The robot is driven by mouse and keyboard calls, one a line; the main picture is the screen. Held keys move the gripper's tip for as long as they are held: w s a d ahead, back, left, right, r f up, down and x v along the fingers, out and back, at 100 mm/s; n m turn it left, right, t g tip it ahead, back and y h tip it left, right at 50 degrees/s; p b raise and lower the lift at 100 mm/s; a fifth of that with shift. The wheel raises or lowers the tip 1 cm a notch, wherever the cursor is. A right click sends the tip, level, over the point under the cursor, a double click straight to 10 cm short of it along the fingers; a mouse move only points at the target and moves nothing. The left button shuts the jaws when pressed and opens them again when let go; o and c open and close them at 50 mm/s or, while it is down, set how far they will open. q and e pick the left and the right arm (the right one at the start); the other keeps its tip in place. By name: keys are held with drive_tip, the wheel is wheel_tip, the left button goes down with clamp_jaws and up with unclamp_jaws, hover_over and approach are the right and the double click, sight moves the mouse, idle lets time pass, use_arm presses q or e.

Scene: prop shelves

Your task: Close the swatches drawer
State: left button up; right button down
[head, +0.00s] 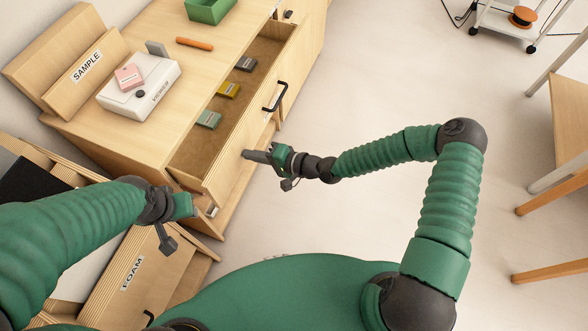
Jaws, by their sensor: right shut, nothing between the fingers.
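The swatches drawer (236,146) is pulled out of the wooden cabinet. Inside lie a teal swatch (208,119), a yellow swatch (228,90) and a dark grey swatch (246,64). Its black handle (276,98) is on the outer face. My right gripper (248,155) is shut and empty, its tips at or very close to the drawer's front, nearer its lower end than the handle; I cannot tell whether they touch. My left gripper (182,224) is near the drawer's lower left end; its fingers do not show clearly.
On the cabinet top (185,75) are a white box (139,88) with a pink item, an orange marker (194,43) and a green tray (208,10). A FOAM-labelled unit (130,275) stands at the lower left. Open floor (380,75) lies to the right, before a wooden table (568,110).

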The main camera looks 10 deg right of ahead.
drive_tip(key=w+a+b, duration=0.1)
drive_tip(key=w+a, duration=0.1)
drive_tip(key=a, duration=0.1)
drive_tip(key=w+a+b, duration=0.1)
drive_tip(key=w+a, duration=0.2)
drive_tip(key=a, duration=0.1)
drive_tip(key=w+a+b, duration=0.2)
drive_tip(key=a, duration=0.2)
drive_tip(key=shift+w+a+f, duration=0.1)
drive_tip(key=shift+w, duration=0.2)
drive_tip(key=shift+w+a, duration=0.15)
drive_tip(key=shift+a, duration=0.05)
drive_tip(key=shift+r, duration=0.2)
drive_tip(key=shift+r, duration=0.15)
